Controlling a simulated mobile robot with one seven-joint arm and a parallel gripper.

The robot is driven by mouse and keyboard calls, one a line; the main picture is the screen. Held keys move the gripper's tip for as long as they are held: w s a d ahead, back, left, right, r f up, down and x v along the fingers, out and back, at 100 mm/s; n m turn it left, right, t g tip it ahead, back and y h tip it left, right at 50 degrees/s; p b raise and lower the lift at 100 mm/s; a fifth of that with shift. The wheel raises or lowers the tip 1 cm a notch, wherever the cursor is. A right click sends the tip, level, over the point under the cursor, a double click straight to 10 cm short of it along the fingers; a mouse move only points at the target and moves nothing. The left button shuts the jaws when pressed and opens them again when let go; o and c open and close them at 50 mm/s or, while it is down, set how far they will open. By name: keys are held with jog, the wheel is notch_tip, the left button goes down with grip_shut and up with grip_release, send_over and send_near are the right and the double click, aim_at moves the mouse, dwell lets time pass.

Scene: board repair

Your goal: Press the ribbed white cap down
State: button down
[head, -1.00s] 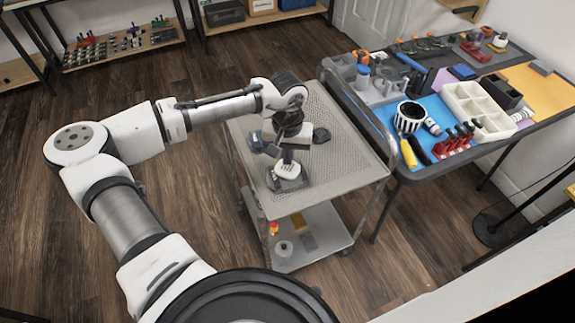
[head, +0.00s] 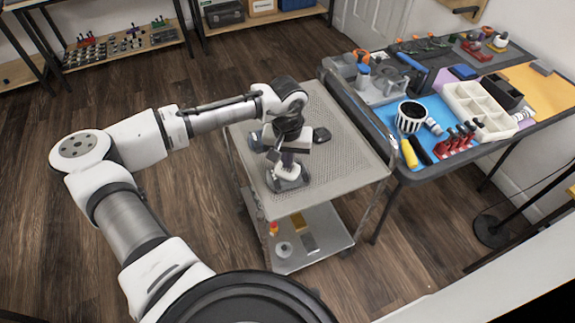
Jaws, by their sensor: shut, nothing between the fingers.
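The ribbed white cap (head: 288,171) sits on a dark grey base (head: 290,184) on the top of the metal cart; its ribs are too small to make out. My gripper (head: 287,160) is shut and empty, pointing down directly over the cap. Its fingertips are at or very near the cap's top; I cannot tell whether they touch. The wrist and gripper body hide part of the cart top behind the cap.
A small dark object (head: 321,135) lies on the cart top, right of my wrist. The cart's perforated top (head: 345,165) is clear to the right. A crowded worktable (head: 385,160) stands close on the right, with a striped cup (head: 410,117) and white bin (head: 478,109).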

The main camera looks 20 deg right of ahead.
jog(key=shift+f, duration=0.35)
dwell(0.7)
notch_tip(320, 180, up, 8)
jog(key=p, duration=0.7)
dwell(0.6)
